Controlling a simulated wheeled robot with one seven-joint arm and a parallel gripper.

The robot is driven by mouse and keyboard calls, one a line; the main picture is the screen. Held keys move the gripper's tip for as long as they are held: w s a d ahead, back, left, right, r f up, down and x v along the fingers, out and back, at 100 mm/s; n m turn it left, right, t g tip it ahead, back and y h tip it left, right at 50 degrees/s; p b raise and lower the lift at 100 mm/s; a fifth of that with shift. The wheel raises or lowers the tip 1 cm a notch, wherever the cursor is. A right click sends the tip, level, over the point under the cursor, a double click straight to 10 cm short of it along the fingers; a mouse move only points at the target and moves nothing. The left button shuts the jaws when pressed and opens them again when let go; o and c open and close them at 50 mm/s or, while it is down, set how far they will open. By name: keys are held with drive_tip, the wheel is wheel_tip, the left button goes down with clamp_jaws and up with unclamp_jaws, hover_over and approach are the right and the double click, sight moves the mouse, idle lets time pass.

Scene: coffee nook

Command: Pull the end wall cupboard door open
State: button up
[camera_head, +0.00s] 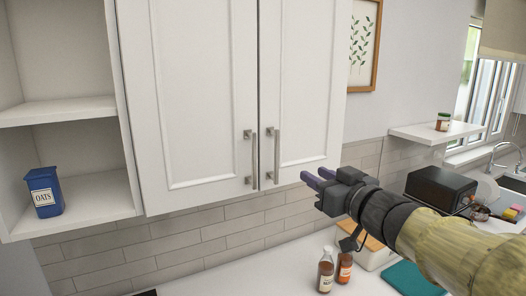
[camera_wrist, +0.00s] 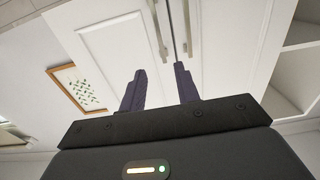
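The white wall cupboard has a left door (camera_head: 195,90) and a right door (camera_head: 308,90), both shut. Each has an upright metal bar near the shared seam: the left handle (camera_head: 251,158) and the right handle (camera_head: 273,156). My gripper (camera_head: 312,177) is to the right of and below the right handle, apart from it, with its dark purple fingers pointing toward the doors. In the wrist view the doors appear turned over, with the right door (camera_wrist: 115,45) on the left. There the fingers (camera_wrist: 160,70) stand apart with nothing between them.
An open shelf unit with a blue oats box (camera_head: 44,192) adjoins on the left. A framed picture (camera_head: 364,45) hangs right of the cupboard. Bottles (camera_head: 326,270) stand on the counter below. A small shelf (camera_head: 436,133) and a black appliance (camera_head: 440,190) are at right.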

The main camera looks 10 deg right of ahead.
sight(278, 153)
drive_tip(key=p+x, duration=0.5)
drive_tip(key=x, duration=1.2)
drive_tip(key=shift+w+a, duration=0.1)
drive_tip(key=shift+w, duration=0.15)
drive_tip(key=shift+c, duration=0.2)
clamp_jaws()
